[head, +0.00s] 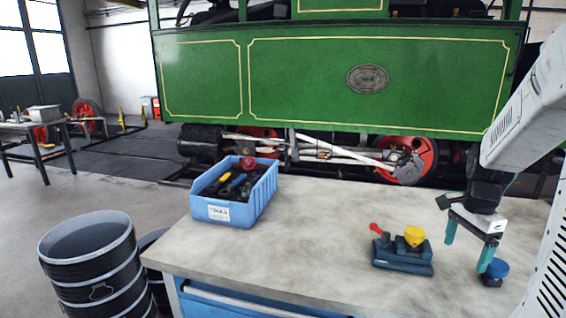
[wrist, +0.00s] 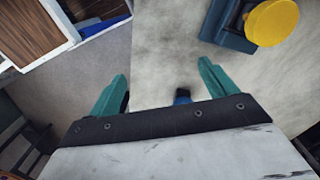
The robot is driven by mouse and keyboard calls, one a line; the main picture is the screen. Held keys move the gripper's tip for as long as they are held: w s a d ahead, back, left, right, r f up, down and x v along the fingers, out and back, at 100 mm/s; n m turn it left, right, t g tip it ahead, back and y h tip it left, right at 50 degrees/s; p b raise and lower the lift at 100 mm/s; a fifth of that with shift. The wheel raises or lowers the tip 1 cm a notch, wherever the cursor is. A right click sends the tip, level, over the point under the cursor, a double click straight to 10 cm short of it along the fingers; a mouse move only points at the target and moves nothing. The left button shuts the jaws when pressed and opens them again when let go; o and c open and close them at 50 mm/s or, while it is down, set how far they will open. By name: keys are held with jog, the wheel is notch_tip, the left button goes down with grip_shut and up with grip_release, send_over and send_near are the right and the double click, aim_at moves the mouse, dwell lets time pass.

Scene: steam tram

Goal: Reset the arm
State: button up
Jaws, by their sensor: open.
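My gripper (head: 467,249) hangs over the right part of the grey worktable (head: 320,225), its two teal fingers apart with nothing between the tips. It also shows in the wrist view (wrist: 163,72), with the fingers spread above the table's edge. A dark blue device (head: 405,263) with a red lever and a yellow knob stands on the table left of my gripper. In the wrist view the yellow knob (wrist: 272,22) shows at the top right. A small dark piece with a blue cap (head: 496,269) stands close to the right finger; I cannot tell whether they touch.
A blue bin (head: 224,211) of tools stands on the table's left part. Black drums (head: 92,262) stand on the floor to the left. The green steam tram (head: 330,85) is behind the table. The middle of the tabletop is clear.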

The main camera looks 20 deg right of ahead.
jog(key=s+a+r+n, duration=0.3)
jog(key=a+n, duration=0.3)
jog(key=a, duration=0.4)
jog(key=s+a+r+n+t, duration=0.1)
jog(key=s+a+r+n, duration=0.2)
jog(key=a, duration=0.7)
jog(key=s+a+r+n, duration=0.3)
jog(key=s+a+n, duration=0.3)
jog(key=a+n, duration=0.3)
jog(key=shift+a+n+t, duration=0.3)
jog(key=shift+a+n, duration=0.1)
jog(key=shift+n, duration=0.4)
